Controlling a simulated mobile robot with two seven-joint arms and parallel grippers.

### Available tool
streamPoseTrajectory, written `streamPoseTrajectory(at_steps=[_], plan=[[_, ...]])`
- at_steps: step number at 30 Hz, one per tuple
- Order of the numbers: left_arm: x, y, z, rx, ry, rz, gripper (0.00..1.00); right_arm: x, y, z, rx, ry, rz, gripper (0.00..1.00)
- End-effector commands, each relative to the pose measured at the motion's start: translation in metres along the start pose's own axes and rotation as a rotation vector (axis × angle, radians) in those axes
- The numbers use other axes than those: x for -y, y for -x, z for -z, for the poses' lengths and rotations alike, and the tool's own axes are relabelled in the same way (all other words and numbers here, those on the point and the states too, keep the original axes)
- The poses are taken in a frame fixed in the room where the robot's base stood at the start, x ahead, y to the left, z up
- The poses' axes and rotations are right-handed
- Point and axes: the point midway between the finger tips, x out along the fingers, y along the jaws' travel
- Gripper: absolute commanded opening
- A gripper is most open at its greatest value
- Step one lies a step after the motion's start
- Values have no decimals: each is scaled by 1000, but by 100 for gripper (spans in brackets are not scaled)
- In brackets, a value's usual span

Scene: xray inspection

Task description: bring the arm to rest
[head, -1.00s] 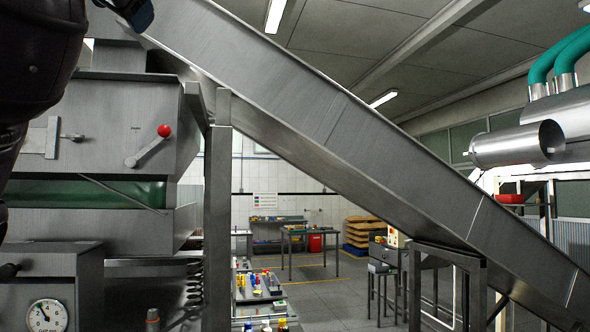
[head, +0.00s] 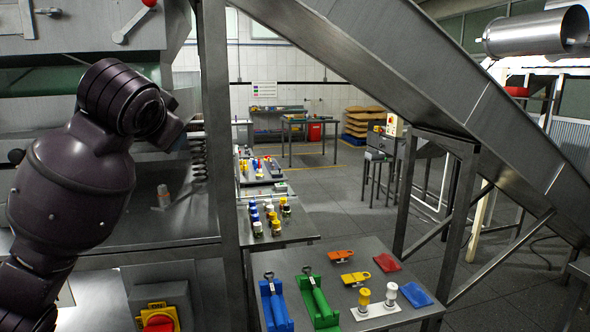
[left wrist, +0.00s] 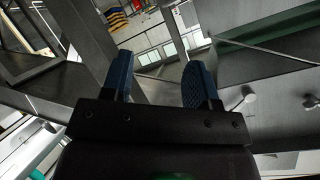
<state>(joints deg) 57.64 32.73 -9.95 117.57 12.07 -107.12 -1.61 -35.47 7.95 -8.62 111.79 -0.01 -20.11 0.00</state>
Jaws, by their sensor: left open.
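My left arm comes in from the left in the head view, bent in front of the steel machine. Its gripper cannot be made out there. In the left wrist view, my left gripper (left wrist: 160,85) is open, its two blue-padded fingers apart with nothing between them. Beyond the fingers are grey steel posts and panels, seen tilted. My right arm and gripper are not in view.
A steel machine (head: 110,70) and an upright post (head: 218,130) stand close to my left arm. A sloping chute (head: 400,95) crosses above. Open floor lies beyond.

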Motion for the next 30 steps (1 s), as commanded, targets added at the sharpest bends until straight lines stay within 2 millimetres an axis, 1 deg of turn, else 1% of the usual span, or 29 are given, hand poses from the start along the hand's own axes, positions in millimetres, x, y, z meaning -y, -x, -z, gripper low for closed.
streamPoseTrajectory(at_steps=[1,5,6,10,12,14,18,22,24,26,30], plan=[[-14,-11,-21,26,2,-24,54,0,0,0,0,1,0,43],[-44,-32,-68,79,13,-73,54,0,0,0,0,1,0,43],[-54,-37,-84,96,17,-88,54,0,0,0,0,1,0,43],[-83,-48,-133,151,35,-134,54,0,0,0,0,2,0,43],[-98,-52,-160,181,47,-158,54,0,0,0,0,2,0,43],[-111,-53,-183,208,58,-178,54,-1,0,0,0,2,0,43],[-139,-52,-236,270,89,-221,54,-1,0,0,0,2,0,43],[-164,-44,-283,328,122,-257,54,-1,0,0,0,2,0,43],[-176,-38,-308,360,141,-273,54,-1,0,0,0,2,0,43],[-186,-31,-329,388,159,-286,54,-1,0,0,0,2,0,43],[-207,-11,-376,455,203,-312,54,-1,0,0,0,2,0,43]])
